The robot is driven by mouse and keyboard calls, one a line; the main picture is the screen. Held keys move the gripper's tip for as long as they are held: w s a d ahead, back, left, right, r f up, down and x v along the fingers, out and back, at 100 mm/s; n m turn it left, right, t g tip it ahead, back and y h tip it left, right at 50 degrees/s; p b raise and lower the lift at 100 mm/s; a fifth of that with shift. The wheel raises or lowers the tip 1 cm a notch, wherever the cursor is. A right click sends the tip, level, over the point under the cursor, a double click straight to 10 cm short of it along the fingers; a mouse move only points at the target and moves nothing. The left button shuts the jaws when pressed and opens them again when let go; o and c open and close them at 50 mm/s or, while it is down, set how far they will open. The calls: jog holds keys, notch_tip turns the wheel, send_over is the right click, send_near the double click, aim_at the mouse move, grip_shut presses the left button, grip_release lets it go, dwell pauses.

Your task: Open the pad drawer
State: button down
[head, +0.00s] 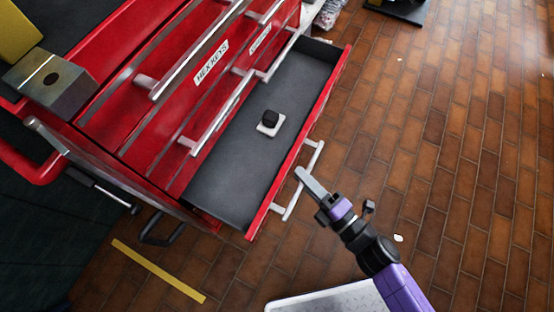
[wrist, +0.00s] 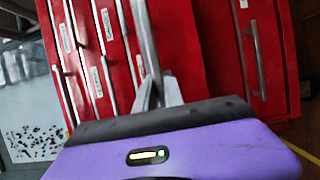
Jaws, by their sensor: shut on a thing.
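The open drawer (head: 235,165) is pulled well out of the red tool cabinet (head: 130,110) in the head view. It has a dark grey floor, a red front and a pale bar handle (head: 285,208). Inside lies a small white square piece with a dark block (head: 269,120) on top. My gripper (head: 304,174) is at the middle of the handle, outside the drawer front. In the wrist view my gripper (wrist: 157,92) is shut on the metal handle bar (wrist: 147,38), which runs up between the fingers. The drawer's own label is not visible.
A metal block with a hole (head: 50,80) stands on the cabinet top. The brick-patterned floor (head: 440,120) to the right is mostly clear. A yellow strip (head: 158,271) lies at lower left.

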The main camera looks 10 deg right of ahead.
jog(key=s+d, duration=0.5)
jog(key=d, duration=0.1)
jog(key=shift+s+d, duration=0.25)
jog(key=shift+d, duration=0.15)
jog(key=c, duration=1.4)
grip_release()
jog(key=shift+c, duration=0.2)
jog(key=v, duration=0.7)
jog(key=shift+s+d+p, duration=0.2)
jog(key=shift+s+p, duration=0.1)
